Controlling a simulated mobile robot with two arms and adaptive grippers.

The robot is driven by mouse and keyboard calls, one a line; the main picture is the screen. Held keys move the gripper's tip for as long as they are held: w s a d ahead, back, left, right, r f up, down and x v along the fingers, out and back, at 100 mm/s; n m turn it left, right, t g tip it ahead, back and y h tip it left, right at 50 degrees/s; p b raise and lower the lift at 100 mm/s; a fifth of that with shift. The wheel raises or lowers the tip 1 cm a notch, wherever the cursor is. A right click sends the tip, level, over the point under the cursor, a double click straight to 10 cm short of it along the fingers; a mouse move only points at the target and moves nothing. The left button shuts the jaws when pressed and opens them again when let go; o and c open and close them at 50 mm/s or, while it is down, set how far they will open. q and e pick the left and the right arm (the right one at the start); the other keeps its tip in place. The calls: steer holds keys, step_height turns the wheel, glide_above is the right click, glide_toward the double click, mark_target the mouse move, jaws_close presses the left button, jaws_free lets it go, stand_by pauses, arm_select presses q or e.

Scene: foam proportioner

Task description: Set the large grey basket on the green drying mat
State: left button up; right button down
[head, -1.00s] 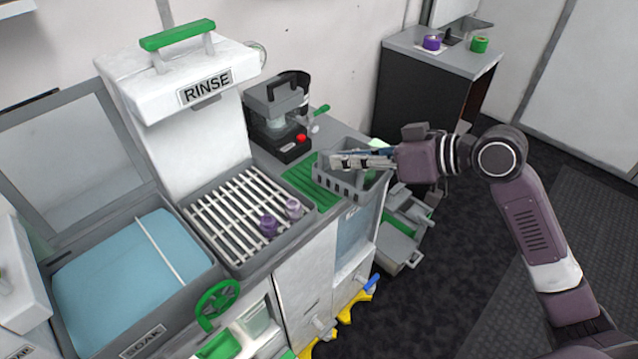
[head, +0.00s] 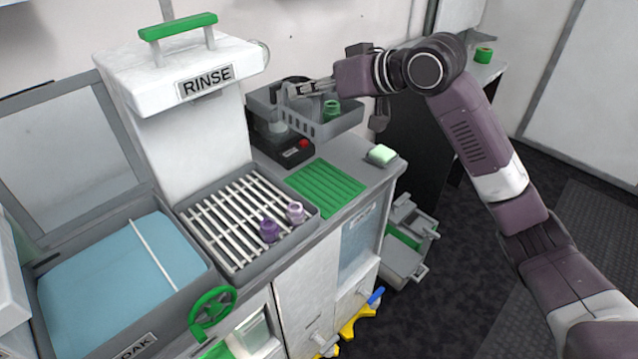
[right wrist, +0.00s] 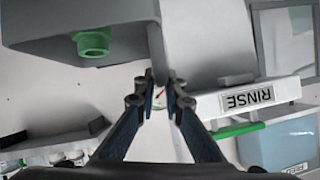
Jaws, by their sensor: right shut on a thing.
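The large grey basket (head: 338,127) hangs in the air above the back of the counter, over and in front of the black device. A green-topped item (head: 331,109) shows inside it. My right gripper (head: 290,91) is shut on the basket's rim at its far side. In the right wrist view the fingers (right wrist: 160,100) close on a grey edge of the basket (right wrist: 75,22), and the green item shows there too. The green drying mat (head: 325,187) lies bare on the counter, below and in front of the basket. My left gripper is not in view.
A black device with a red knob (head: 303,144) stands behind the mat, partly hidden by the basket. The rack (head: 222,222) with two purple pieces is at left, beside the RINSE unit (head: 190,110).

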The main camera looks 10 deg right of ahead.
step_height(320, 180, down, 20)
steer(key=shift+r+p, duration=0.15)
steer(key=shift+p, duration=0.3)
steer(key=c, duration=2)
jaws_free()
steer(key=b+v, duration=0.1)
steer(key=v, duration=1.1)
steer(key=shift+s, duration=0.1)
